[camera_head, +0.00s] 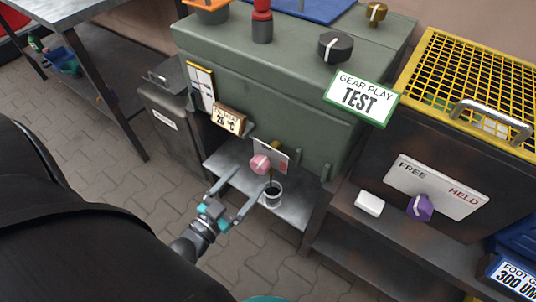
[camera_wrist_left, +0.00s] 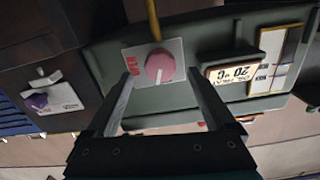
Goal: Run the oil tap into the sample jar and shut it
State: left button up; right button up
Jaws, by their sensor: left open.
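The oil tap's pink knob (camera_head: 260,164) sits on a white plate on the front of the green gear case; it also shows in the left wrist view (camera_wrist_left: 160,66), with red lettering on the plate. The small sample jar (camera_head: 272,195) stands upright on the metal shelf below the tap, with something dark inside; I cannot tell its level or whether oil is running. My left gripper (camera_head: 250,178) is open and empty, its fingers pointing at the knob. In the left wrist view the knob lies between the fingertips (camera_wrist_left: 161,74), apparently just beyond them. My right gripper is not in view.
The green gear case (camera_head: 270,85) carries a black knob (camera_head: 334,46) and a GEAR PLAY TEST sign (camera_head: 361,98). To the right, a dark cabinet has a purple knob (camera_head: 420,207) on a FREE/HELD plate and a yellow mesh top (camera_head: 470,75).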

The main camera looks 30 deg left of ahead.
aim_at(268, 156)
pick_arm(q)
jog(key=w, duration=0.2)
jog(key=w+b, duration=0.1)
jog(key=w, duration=0.2)
jog(key=w+b, duration=0.1)
jog(key=w, duration=0.2)
jog(key=shift+w+d, duration=0.15)
jog(key=shift+d, duration=0.2)
jog(key=shift+w, duration=0.85)
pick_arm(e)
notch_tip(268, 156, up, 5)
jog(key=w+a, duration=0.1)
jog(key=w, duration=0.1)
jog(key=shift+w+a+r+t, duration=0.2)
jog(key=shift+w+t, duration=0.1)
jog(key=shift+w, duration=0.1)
pick_arm(q)
jog(key=shift+c, duration=0.2)
